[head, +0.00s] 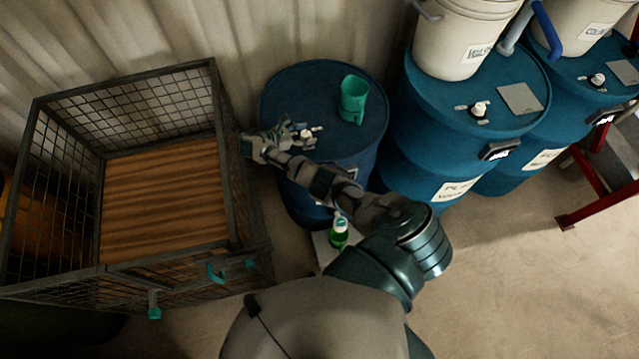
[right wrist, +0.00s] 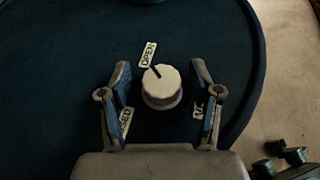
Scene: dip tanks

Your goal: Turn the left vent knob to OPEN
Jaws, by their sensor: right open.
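The left vent knob (head: 307,133) is a small white round knob on top of the leftmost blue drum (head: 300,80). In the right wrist view the knob (right wrist: 161,87) has a black pointer mark aimed up and slightly left, at the OPEN label (right wrist: 148,54). A label ending in "SED" (right wrist: 125,121) is partly hidden by the left finger, and another label (right wrist: 197,111) by the right one. My right gripper (head: 296,131) is open; in its wrist view the fingers (right wrist: 161,74) stand on either side of the knob, with visible gaps. My left gripper is not in view.
A wire-mesh crate (head: 228,150) with a wooden floor is close on the left. A green bottle (head: 340,236) stands below the drum's front. Other blue drums (head: 430,150) with white buckets (head: 455,45) stand to the right.

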